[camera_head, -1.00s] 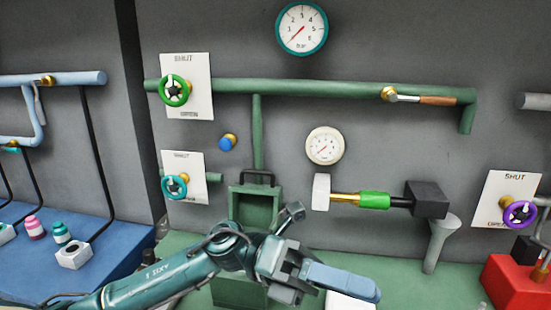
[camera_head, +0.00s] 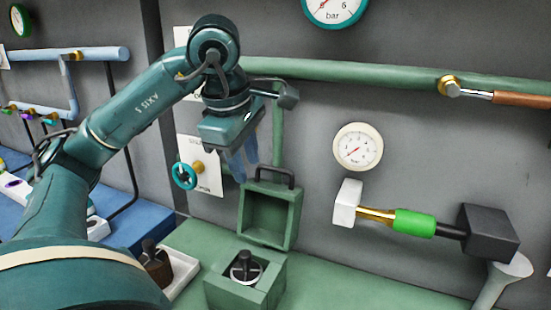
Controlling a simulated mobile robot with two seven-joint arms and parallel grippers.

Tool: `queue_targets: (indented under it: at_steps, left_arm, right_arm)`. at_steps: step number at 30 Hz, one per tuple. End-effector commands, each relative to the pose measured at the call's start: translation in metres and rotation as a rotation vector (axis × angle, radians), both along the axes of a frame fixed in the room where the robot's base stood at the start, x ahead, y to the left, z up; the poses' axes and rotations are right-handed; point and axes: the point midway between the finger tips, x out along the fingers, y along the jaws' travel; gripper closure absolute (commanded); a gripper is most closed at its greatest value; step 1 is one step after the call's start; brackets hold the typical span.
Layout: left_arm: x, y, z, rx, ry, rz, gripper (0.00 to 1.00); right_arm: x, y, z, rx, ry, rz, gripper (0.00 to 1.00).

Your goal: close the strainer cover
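The strainer is a green box (camera_head: 217,291) on the green bench. Its open top shows a round insert with a black knob (camera_head: 245,266). The strainer cover (camera_head: 270,217) stands upright and open behind the box, its hollow inner side towards me and a black handle (camera_head: 274,175) on its top edge. My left gripper (camera_head: 242,165) hangs in the air left of the handle and above the box, its blue fingers pointing down. It appears apart from the cover. The gap between the fingers is unclear. My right gripper is not in view.
A white tray (camera_head: 183,280) with a brown, black-knobbed piece (camera_head: 156,263) is left of the box, partly behind my arm. A teal valve wheel (camera_head: 184,175), pipe (camera_head: 330,73) and gauge (camera_head: 358,147) are on the wall.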

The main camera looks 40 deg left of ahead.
Motion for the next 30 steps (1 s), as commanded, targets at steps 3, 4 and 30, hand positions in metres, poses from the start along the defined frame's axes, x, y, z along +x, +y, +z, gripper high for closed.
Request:
queue_targets:
  at_steps: [3,4,30]
  left_arm:
    - [0.026,0.007,0.0,-0.005,0.003,0.0,0.67]
    - [0.033,0.008,0.0,-0.006,0.003,-0.002,0.67]
    - [0.1,0.03,-0.048,-0.003,0.0,-0.002,0.67]
  right_arm:
    - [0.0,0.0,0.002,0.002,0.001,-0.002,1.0]
    - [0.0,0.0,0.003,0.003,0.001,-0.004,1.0]
    - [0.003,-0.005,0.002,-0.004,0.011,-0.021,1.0]
